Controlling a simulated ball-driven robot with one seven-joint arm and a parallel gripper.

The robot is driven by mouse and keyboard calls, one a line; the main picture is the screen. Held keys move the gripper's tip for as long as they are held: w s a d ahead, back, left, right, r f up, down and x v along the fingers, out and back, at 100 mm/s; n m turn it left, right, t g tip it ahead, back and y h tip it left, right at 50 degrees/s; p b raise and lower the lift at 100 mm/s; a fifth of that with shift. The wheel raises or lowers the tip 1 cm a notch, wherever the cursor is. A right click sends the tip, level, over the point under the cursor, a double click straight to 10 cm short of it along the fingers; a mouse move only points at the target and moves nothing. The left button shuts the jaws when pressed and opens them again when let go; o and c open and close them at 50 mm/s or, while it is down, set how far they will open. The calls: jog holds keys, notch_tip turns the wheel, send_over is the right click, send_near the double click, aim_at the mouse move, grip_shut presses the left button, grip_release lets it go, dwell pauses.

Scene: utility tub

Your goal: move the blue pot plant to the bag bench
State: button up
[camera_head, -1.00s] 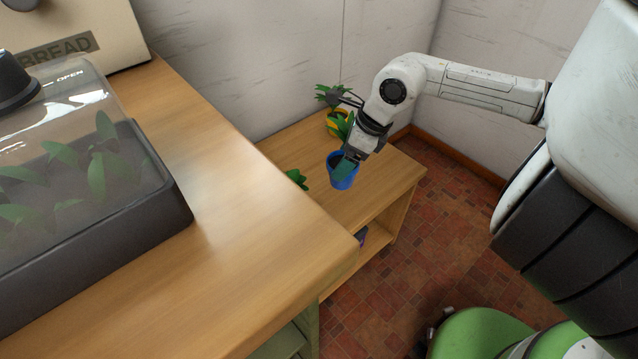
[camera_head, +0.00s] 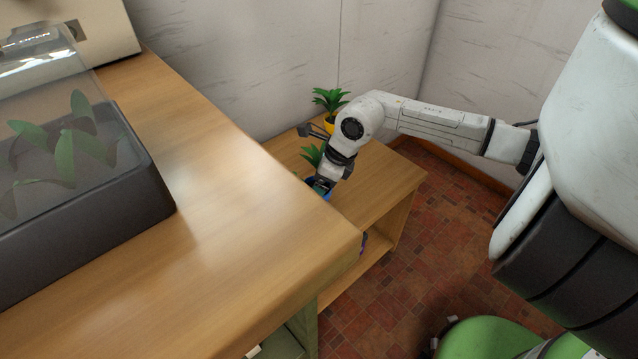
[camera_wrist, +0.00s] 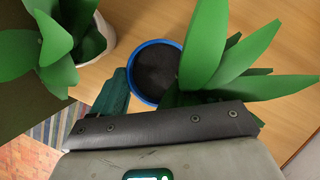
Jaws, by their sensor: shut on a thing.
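The blue pot plant (camera_head: 325,193) has a blue pot with dark soil and long green leaves. My gripper (camera_head: 321,184) is shut on it. In the wrist view the pot's blue rim (camera_wrist: 137,88) lies beside one teal finger, and leaves hide the other finger. The bag bench (camera_head: 388,172) is the low wooden bench with an open shelf, behind the higher counter. The pot is at the bench's near-left side, partly hidden by the counter edge and my gripper. I cannot tell whether its base touches the bench top.
A yellow pot plant (camera_head: 329,126) stands at the back of the bench by the wall. A pale pot with green leaves (camera_wrist: 104,38) is close to the blue pot in the wrist view. The counter (camera_head: 230,220) rises in front. The bench's right end is clear.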

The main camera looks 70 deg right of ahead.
jog(key=shift+f, duration=0.1)
jog(key=o, duration=1.2)
jog(key=shift+s+r, duration=0.15)
jog(key=shift+r, duration=0.4)
jog(key=p+v, duration=0.3)
jog(key=v, duration=0.8)
jog(key=shift+s, duration=0.1)
